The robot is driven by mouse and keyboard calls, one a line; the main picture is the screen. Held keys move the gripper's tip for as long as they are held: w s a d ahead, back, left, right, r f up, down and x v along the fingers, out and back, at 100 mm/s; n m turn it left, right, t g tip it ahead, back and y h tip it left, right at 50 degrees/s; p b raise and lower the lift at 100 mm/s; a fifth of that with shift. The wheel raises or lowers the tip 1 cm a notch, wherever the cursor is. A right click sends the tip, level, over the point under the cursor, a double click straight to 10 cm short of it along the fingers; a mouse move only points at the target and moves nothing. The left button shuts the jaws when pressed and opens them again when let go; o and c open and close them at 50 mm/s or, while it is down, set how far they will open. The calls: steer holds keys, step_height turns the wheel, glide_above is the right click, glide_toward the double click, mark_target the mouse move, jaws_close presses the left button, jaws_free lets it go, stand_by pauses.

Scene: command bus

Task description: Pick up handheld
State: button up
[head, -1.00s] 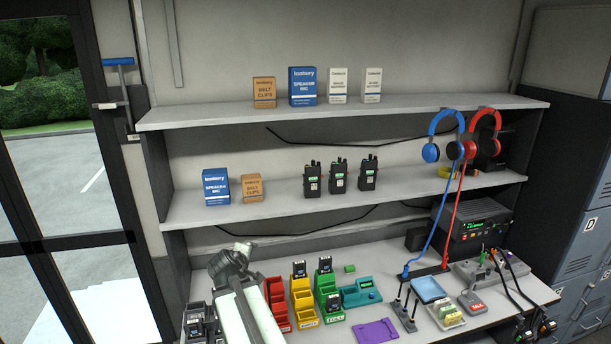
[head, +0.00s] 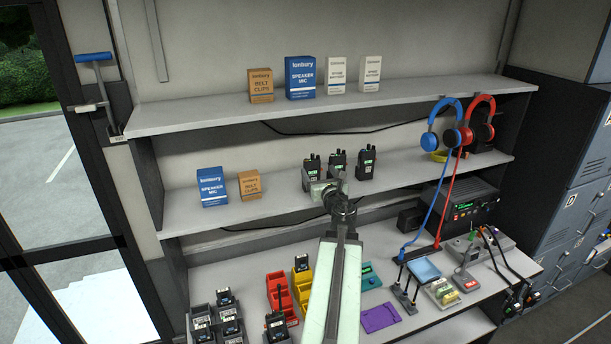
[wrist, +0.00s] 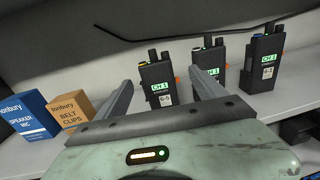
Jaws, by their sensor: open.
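Three black handheld radios stand upright on the middle shelf: the left one (head: 311,172), the middle one (head: 337,161) and the right one (head: 366,164). In the wrist view, the left radio (wrist: 158,85) has a green "CH 1" label and shows between the tips of my open, empty gripper (wrist: 160,77). I cannot tell whether the tips reach beside it. The middle radio (wrist: 210,62) is just beyond the right finger, which partly hides it. The right radio (wrist: 262,66) stands farther right. In the head view, my gripper (head: 322,190) is in front of the left radio.
Blue (head: 212,188) and brown (head: 250,186) boxes stand left on the same shelf (head: 280,205). The upper shelf (head: 200,112) is overhead. More handhelds sit in trays (head: 228,325) on the bench below. Blue and red headsets (head: 481,120) hang at the right.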

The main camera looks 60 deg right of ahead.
mark_target(313, 165)
steer(key=shift+x, duration=1.2)
steer(key=x, duration=0.4)
steer(key=shift+w, duration=0.45)
steer(key=shift+s, duration=0.15)
jaws_close()
